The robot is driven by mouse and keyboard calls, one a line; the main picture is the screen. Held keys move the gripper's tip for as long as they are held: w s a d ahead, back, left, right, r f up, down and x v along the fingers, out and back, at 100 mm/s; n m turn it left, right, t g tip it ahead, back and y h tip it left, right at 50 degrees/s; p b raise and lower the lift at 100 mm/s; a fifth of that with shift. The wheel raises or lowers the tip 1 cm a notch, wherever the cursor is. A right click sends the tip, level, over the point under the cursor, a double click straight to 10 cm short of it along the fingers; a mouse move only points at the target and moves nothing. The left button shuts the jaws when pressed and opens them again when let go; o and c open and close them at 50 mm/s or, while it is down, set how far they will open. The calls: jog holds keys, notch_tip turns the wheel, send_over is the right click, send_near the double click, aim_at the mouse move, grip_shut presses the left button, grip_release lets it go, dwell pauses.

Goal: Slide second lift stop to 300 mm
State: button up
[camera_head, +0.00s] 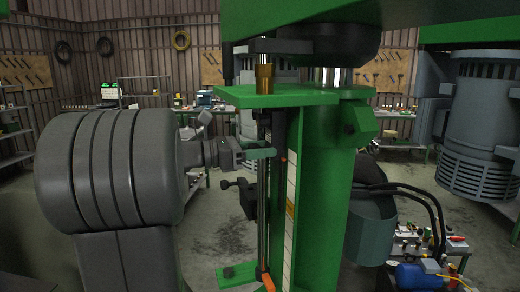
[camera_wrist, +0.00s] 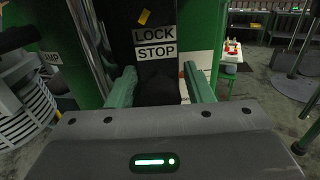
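A vertical metal rod (camera_head: 263,220) runs down the front of the green machine in the head view. A black clamp-like stop with a knob (camera_head: 247,197) sits on it at mid-height. My gripper (camera_head: 264,153) is at the rod above this stop, its green finger level. In the wrist view my gripper (camera_wrist: 160,82) has its two green fingers on either side of a black block (camera_wrist: 157,90). Signs reading LOCK (camera_wrist: 154,33) and STOP (camera_wrist: 156,52) show just beyond. Whether the fingers touch the block is unclear. A pale scale strip (camera_head: 291,180) stands right of the rod; its numbers are unreadable.
A green upper plate (camera_head: 295,97) lies above my gripper, with a brass fitting (camera_head: 264,76) on it. A green foot plate (camera_head: 237,275) is at the rod's bottom. The thick green column (camera_head: 325,200) stands to the right. Open floor (camera_head: 212,235) shows to the left.

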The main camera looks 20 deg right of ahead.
grip_shut()
notch_tip(320, 180, down, 10)
jog(key=b, duration=0.4)
jog(key=shift+f+b, duration=0.1)
jog(key=shift+b, duration=0.2)
jog(key=shift+o, duration=1.1)
grip_release()
jog(key=shift+s, duration=0.1)
jog(key=shift+a, duration=0.1)
jog(key=w+a+b, duration=0.1)
jog(key=w+a, duration=0.1)
jog(key=a, duration=1.1)
jog(key=shift+w+a+b, duration=0.15)
jog(key=shift+a+b, duration=0.1)
jog(key=shift+b, duration=0.05)
